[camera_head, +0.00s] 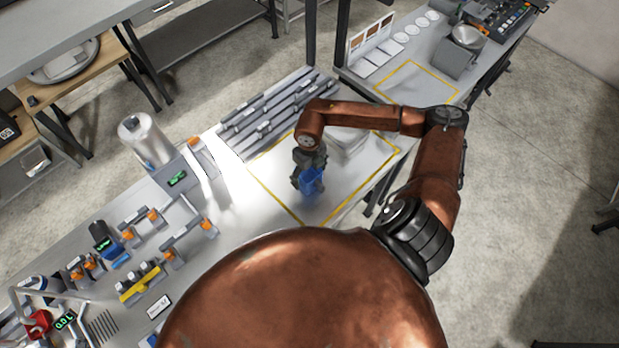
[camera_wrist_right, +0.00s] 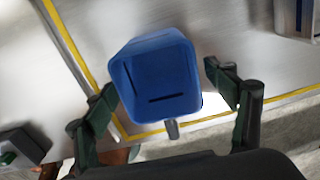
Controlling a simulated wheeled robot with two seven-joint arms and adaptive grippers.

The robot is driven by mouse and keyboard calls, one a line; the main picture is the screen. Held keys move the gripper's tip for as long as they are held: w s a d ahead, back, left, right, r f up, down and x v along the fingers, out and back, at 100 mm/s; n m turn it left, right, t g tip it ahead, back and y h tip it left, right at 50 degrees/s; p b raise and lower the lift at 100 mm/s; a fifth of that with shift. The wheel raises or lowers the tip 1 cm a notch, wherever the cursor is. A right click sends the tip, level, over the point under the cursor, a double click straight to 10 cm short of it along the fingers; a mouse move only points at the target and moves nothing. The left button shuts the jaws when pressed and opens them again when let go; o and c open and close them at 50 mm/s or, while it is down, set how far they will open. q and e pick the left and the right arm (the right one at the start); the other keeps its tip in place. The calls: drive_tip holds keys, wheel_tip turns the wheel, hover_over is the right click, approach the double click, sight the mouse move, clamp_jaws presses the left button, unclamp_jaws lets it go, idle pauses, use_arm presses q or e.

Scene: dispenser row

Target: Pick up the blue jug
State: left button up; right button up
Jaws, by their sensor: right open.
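The blue jug (camera_head: 312,183) stands on the metal worktop inside the yellow-outlined area in the head view. In the wrist view my right gripper (camera_wrist_right: 162,82) is open, with one finger on each side of the jug. A gap shows on the right side; contact on the left is unclear. My left gripper is in neither view.
A pale box-like object (camera_head: 347,142) stands behind the jug. Slotted grey rails (camera_head: 270,112) lie at the back. A metal cylinder (camera_head: 146,138) and dispenser fittings (camera_head: 140,235) line the left. The outlined worktop (camera_head: 283,188) is clear left of the jug.

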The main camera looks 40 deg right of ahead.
sight(310, 180)
wheel_tip(310, 180, down, 3)
drive_tip(key=shift+f+p, duration=0.2)
drive_tip(key=shift+p, duration=0.2)
drive_tip(key=shift+f, duration=0.15)
drive_tip(key=c, duration=0.8)
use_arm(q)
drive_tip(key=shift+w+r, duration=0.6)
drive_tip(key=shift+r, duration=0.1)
use_arm(e)
drive_tip(key=c, duration=0.5)
